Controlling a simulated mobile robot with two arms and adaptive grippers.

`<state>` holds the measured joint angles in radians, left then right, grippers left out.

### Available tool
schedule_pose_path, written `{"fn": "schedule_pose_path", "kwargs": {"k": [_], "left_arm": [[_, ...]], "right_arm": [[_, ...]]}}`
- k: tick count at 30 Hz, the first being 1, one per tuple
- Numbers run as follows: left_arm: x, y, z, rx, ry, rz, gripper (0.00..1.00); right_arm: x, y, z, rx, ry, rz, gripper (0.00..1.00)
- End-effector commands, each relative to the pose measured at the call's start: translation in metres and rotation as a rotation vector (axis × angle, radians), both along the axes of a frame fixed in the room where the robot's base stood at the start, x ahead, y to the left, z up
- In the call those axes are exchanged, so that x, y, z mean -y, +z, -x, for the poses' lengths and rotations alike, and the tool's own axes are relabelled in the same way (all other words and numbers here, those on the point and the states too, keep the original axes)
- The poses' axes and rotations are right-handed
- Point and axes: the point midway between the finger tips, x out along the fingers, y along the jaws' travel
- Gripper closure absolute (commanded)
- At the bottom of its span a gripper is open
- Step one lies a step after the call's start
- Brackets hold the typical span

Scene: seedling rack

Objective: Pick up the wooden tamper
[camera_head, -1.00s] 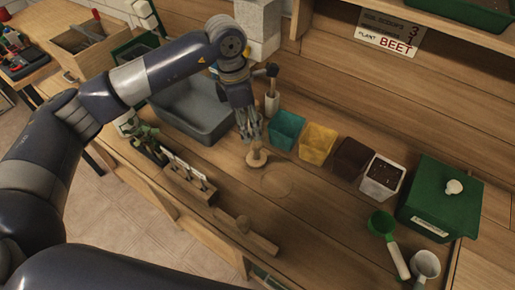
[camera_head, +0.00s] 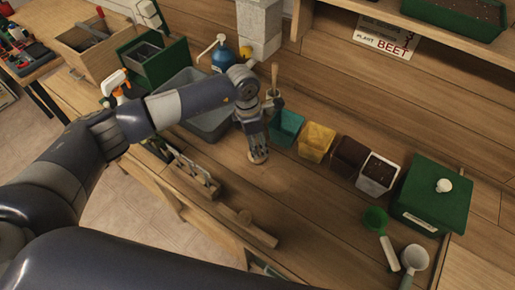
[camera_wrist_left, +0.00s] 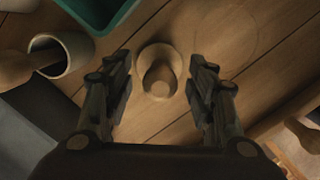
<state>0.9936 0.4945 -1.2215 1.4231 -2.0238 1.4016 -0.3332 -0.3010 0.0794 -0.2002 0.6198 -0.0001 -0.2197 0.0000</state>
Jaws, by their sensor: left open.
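The wooden tamper (camera_head: 258,158) stands on the bench with its round base down and its handle up. In the head view my left gripper (camera_head: 255,146) is right over it and hides most of the handle. In the left wrist view the tamper (camera_wrist_left: 158,72) shows from above, between the two open fingers (camera_wrist_left: 160,66). There is a gap on each side, and I see no contact. My right gripper is not in view.
A teal pot (camera_head: 285,127), a yellow pot (camera_head: 315,141) and further pots stand in a row beyond the tamper. A pale cup (camera_wrist_left: 63,52) holding a wooden-handled tool is close by. A grey tub (camera_head: 209,124) is to the left. Bare bench lies right of the tamper.

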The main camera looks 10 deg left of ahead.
Motion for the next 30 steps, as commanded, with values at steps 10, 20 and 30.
{"fn": "schedule_pose_path", "kwargs": {"k": [10,20,30], "left_arm": [[0.000,0.000,0.000,0.000,0.000,0.000,0.94],[0.000,0.001,0.000,0.001,-0.001,0.000,1.00],[0.000,0.027,-0.002,0.008,-0.001,0.001,1.00]], "right_arm": [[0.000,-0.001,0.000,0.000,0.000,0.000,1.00],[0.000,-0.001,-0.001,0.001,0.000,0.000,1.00],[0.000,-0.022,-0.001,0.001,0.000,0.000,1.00]]}}
